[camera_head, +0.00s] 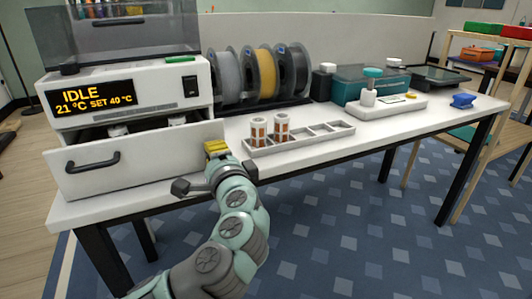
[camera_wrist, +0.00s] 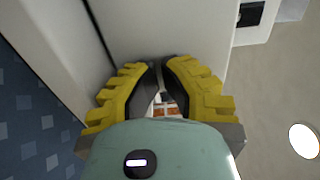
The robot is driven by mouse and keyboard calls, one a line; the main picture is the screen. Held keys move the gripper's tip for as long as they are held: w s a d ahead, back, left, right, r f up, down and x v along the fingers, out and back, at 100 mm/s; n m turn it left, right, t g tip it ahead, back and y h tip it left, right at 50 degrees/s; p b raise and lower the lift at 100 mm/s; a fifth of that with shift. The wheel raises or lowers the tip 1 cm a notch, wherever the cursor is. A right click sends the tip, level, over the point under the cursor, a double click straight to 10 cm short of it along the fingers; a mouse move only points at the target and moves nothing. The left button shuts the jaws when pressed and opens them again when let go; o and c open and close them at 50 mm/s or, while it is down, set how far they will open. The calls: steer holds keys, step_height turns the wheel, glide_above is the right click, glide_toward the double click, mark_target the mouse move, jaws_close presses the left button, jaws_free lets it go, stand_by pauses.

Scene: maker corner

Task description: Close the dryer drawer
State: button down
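The white dryer (camera_head: 150,85) stands at the left end of the table, its display reading IDLE, 21 °C, SET 40 °C. Its drawer (camera_head: 143,162) is pulled out, with a black handle (camera_head: 92,161) on the front panel. Parts of light-coloured contents (camera_head: 118,130) show inside; the rest is hidden. My gripper (camera_head: 215,146) is beside the right end of the drawer front. In the wrist view the yellow fingertips (camera_wrist: 161,66) meet or nearly meet, with a pale surface just beyond them. I cannot tell whether they touch the drawer. Nothing is held.
A grey tray (camera_head: 318,140) with two orange-and-white canisters (camera_head: 270,130) lies right of my gripper. Filament spools (camera_head: 262,76) stand behind. A teal box (camera_head: 350,82) and a small blue object (camera_head: 463,100) are farther right. The floor in front of the table is clear.

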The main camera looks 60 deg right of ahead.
steer(key=b+x, duration=0.1)
steer(key=x, duration=0.8)
steer(key=shift+w+a, duration=0.1)
steer(key=shift+f, duration=0.2)
steer(key=shift+a, duration=0.1)
